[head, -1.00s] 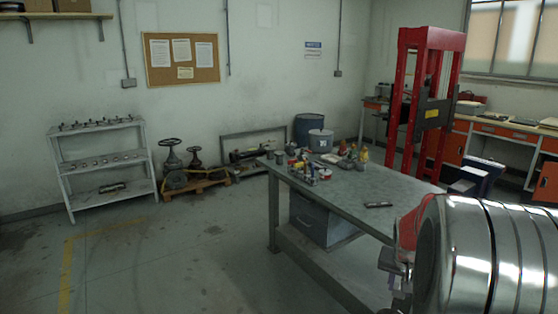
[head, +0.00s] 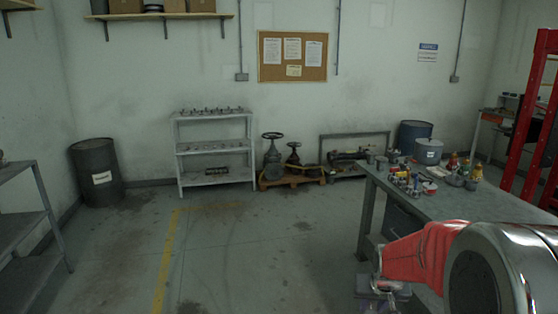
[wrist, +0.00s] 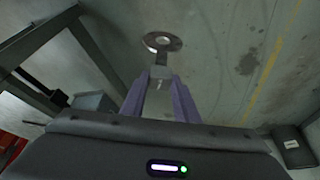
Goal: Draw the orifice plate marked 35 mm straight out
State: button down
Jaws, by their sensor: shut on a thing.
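In the wrist view a flat grey metal orifice plate (wrist: 154,38), a round disc with a hole and a narrow handle, stands out beyond my fingers over the floor. My gripper (wrist: 161,76) is shut on the handle of the plate. The disc is clear of the fingers and touches nothing that I can see. Any size mark on it is too small to read. In the head view my gripper (head: 381,284) is at the lower right, beside the workbench, partly hidden by my red and chrome arm; the plate cannot be made out there.
The workbench (head: 440,204) with several bottles and cans stands at the right. A grey shelf rack (head: 213,149) with small parts, valves on a pallet (head: 290,178) and a drum (head: 97,172) stand along the back wall. The floor (head: 240,260) in the middle is clear.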

jog(key=a+n, duration=0.2)
jog(key=a, duration=0.8)
jog(key=shift+w+f+y, duration=0.3)
jog(key=shift+y, duration=0.1)
notch_tip(320, 180, up, 20)
jog(key=shift+f, duration=0.25)
dwell(2.6)
jog(key=shift+w, duration=0.1)
